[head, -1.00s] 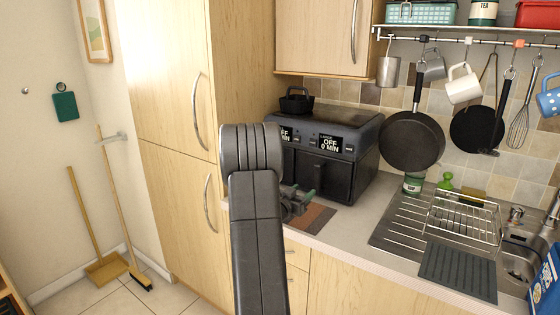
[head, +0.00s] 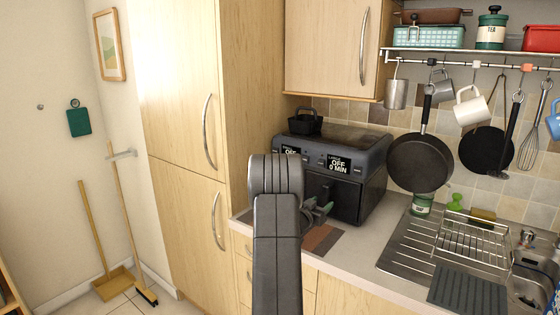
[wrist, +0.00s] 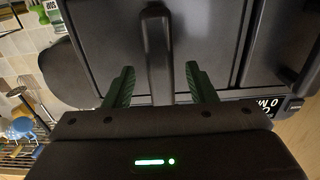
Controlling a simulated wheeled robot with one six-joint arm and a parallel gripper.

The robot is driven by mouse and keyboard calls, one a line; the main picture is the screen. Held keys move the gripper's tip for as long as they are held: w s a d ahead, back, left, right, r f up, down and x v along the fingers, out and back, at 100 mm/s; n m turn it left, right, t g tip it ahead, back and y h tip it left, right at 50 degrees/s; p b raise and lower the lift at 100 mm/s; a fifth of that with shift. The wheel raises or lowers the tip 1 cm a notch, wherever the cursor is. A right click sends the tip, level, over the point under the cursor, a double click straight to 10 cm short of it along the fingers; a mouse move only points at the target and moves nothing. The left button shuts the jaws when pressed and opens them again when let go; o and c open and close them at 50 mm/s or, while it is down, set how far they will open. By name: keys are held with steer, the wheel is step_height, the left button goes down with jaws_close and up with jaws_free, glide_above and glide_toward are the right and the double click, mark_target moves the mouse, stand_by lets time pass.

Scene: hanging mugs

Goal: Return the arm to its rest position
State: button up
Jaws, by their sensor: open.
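My arm (head: 277,240) rises from the bottom of the head view. My gripper (head: 322,209) shows just to the right of its upper part, over the counter and in front of the dark air fryer (head: 340,182). In the wrist view my gripper (wrist: 158,88) has its two green fingers spread apart, with nothing between them held. The air fryer's handle (wrist: 157,50) appears between and beyond the fingers; I cannot tell the distance. A white mug (head: 469,105) and grey metal mugs (head: 396,94) hang from the rail at the upper right.
Pans (head: 418,163) and a whisk (head: 530,143) hang from the rail. A dish rack (head: 472,245) stands by the sink at right. A tall wooden cupboard (head: 182,130) is at left of the counter.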

mark_target(323, 201)
steer(key=shift+s, duration=0.15)
steer(key=shift+x, duration=1.55)
steer(key=b+v, duration=0.3)
steer(key=v, duration=0.9)
steer(key=p+x, duration=0.3)
steer(key=x, duration=0.9)
steer(key=shift+w, duration=0.25)
steer(key=v, duration=4)
steer(key=shift+s, duration=0.1)
